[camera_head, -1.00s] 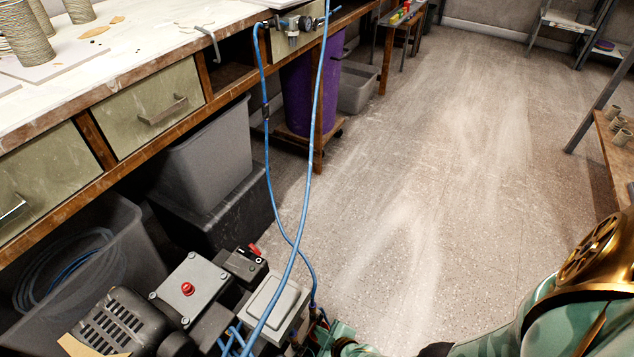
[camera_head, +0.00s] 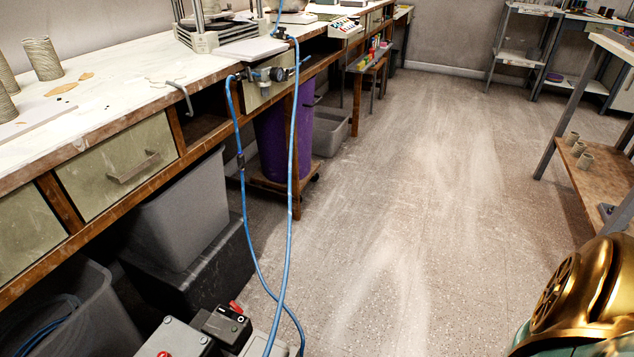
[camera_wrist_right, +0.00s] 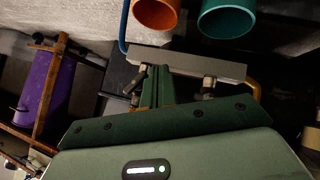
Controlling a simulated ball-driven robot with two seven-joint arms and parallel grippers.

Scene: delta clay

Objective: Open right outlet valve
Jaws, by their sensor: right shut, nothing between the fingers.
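A regulator with a round gauge and fittings (camera_head: 265,74) is mounted at the bench's front edge in the head view. Blue hoses (camera_head: 291,150) loop from it down to the floor unit. Which fitting is the right outlet valve I cannot tell from here. In the right wrist view, a grey bar (camera_wrist_right: 190,62) has small metal and dark fittings (camera_wrist_right: 208,88) below it, with a blue hose at its left. My right gripper (camera_wrist_right: 160,75) shows there, its narrow green fingers together and empty, close to the bar; contact is unclear. My left gripper is in neither view.
The compressor's grey box with a red button (camera_head: 172,340) and a red-switched box (camera_head: 228,326) stand at the bottom. A purple bin (camera_head: 270,140) and grey tubs (camera_head: 180,215) are under the bench. Orange (camera_wrist_right: 156,12) and teal (camera_wrist_right: 228,18) cylinders show in the wrist view.

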